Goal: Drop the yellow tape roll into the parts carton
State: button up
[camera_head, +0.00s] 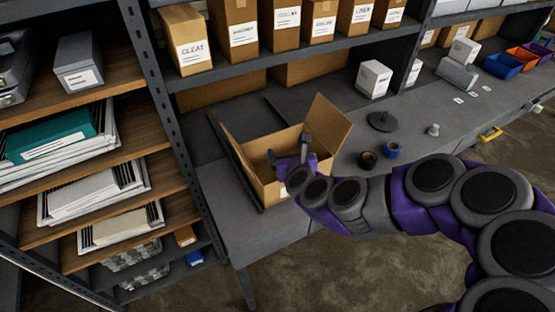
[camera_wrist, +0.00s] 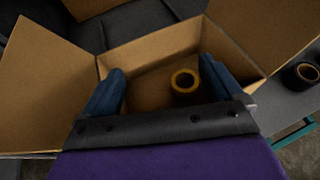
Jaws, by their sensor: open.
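The parts carton (camera_head: 328,122) is an open brown cardboard box with raised flaps, standing on the grey bench. Its flaps also show in the wrist view (camera_wrist: 40,85). My gripper (camera_head: 288,150) is over the carton's opening. In the wrist view my gripper (camera_wrist: 160,68) has its two fingers spread wide apart with nothing held between them. The yellow tape roll (camera_wrist: 174,82) shows inside the carton, beyond the fingers and nearer the right one, apart from both. In the head view the roll is hidden by my gripper and the carton walls.
A black tape roll (camera_head: 367,160) and a blue one (camera_head: 391,150) stand on the bench right of the carton. A dark round-based object (camera_head: 382,122) and a white box (camera_head: 374,79) are behind them. Labelled cartons (camera_head: 234,30) line the shelf above. A shelving rack (camera_head: 125,75) stands left.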

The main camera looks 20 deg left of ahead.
jog(key=b+v, duration=0.4)
jog(key=d+b+v, duration=0.1)
jog(key=b, duration=0.1)
jog(key=shift+d, duration=0.2)
dwell(0.4)
jog(key=shift+a, duration=0.1)
